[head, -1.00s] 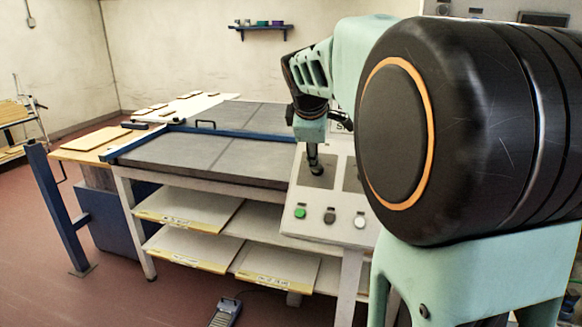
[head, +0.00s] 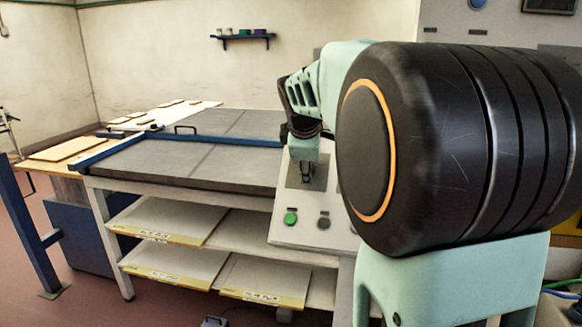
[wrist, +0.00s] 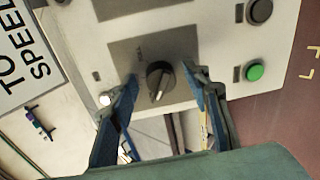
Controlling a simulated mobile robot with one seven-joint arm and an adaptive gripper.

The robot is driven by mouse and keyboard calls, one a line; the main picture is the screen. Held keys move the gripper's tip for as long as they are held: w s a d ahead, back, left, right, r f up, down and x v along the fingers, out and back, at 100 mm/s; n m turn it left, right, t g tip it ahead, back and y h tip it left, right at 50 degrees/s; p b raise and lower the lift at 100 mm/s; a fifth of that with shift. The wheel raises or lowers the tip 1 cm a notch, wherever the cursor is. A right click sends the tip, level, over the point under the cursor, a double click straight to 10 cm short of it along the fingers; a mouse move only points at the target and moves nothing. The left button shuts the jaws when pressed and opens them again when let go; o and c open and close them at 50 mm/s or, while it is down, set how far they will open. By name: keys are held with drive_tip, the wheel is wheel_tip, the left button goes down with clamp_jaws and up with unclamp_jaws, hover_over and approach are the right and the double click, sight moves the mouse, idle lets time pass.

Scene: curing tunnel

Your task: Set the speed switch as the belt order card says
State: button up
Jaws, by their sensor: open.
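The speed switch is a round dark knob (wrist: 160,82) with a light pointer on a grey plate (wrist: 124,54). In the wrist view the pointer end is toward the bottom of the picture, slightly left. My gripper (wrist: 161,75) is open, with one blue-lined finger on each side of the knob, and gaps show between fingers and knob. A white sign (wrist: 28,48) beside the plate shows "TO" and "SPEED", partly cut off. I cannot make out a belt order card.
A green button (head: 290,218) and a dark button (head: 323,223) sit low on the panel. The grey belt table (head: 185,162) with a blue bar is to its left. Shelves below hold pale boards (head: 165,222). My arm blocks the right side of the head view.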

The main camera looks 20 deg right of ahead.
drive_tip(key=shift+c, duration=0.4)
drive_tip(key=c, duration=1.1)
drive_tip(key=m+b, duration=0.2)
drive_tip(key=m, duration=0.3)
drive_tip(key=shift+s+f+m, duration=0.1)
drive_tip(key=shift+f+m, duration=0.05)
drive_tip(key=shift+m, duration=0.15)
drive_tip(key=m+b, duration=0.3)
drive_tip(key=m, duration=0.3)
drive_tip(key=shift+t, duration=0.4)
drive_tip(key=o, duration=1.2)
